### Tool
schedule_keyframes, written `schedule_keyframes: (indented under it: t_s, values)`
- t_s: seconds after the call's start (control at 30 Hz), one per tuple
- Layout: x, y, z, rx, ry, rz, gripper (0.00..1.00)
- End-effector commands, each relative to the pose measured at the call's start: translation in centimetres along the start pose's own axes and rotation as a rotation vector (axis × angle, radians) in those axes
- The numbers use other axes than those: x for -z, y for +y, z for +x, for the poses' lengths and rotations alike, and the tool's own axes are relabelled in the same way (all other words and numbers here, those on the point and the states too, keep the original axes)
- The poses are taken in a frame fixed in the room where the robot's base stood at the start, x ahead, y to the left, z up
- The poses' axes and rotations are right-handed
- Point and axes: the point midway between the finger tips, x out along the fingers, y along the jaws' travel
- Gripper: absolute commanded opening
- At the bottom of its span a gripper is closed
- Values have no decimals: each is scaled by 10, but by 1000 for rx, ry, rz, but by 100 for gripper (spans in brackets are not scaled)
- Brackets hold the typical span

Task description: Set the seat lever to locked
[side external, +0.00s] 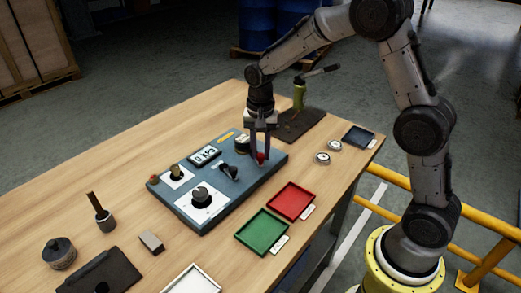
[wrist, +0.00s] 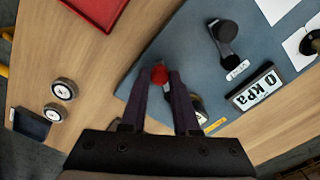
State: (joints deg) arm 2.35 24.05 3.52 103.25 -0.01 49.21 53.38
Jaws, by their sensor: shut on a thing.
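The blue-grey panel (side external: 215,213) lies on the wooden table. A red knob (side external: 261,158) is at its far right end; it also shows in the wrist view (wrist: 159,73). My gripper (side external: 262,153) points down with its fingers closed around this knob; they also show in the wrist view (wrist: 162,78). The lever body below the knob is mostly hidden by the fingers. A black lever or handle (wrist: 224,38) stands apart on the panel beside a small white label. The labels are too small to read, so I cannot tell which position is locked.
A gauge display (wrist: 258,89) reads kPa on the panel. Black knobs (side external: 201,195) stand on white plates. A red tray (side external: 290,201) and a green tray (side external: 262,232) lie to the right.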

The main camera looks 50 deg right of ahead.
Motion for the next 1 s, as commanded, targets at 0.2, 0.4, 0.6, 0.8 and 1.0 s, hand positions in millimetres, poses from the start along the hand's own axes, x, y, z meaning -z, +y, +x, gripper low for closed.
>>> schedule_keyframes:
  t_s: [0.2, 0.4, 0.6, 0.8, 1.0]
  values:
    - [0, 0, 0, 1, 0, -2, 0]
    - [1, 2, -1, 1, 1, -42, 0]
    - [5, 7, -1, 2, 1, -152, 0]
    - [11, 15, -1, 2, 2, -325, 0]
    - [19, 22, -1, 2, 2, -514, 0]
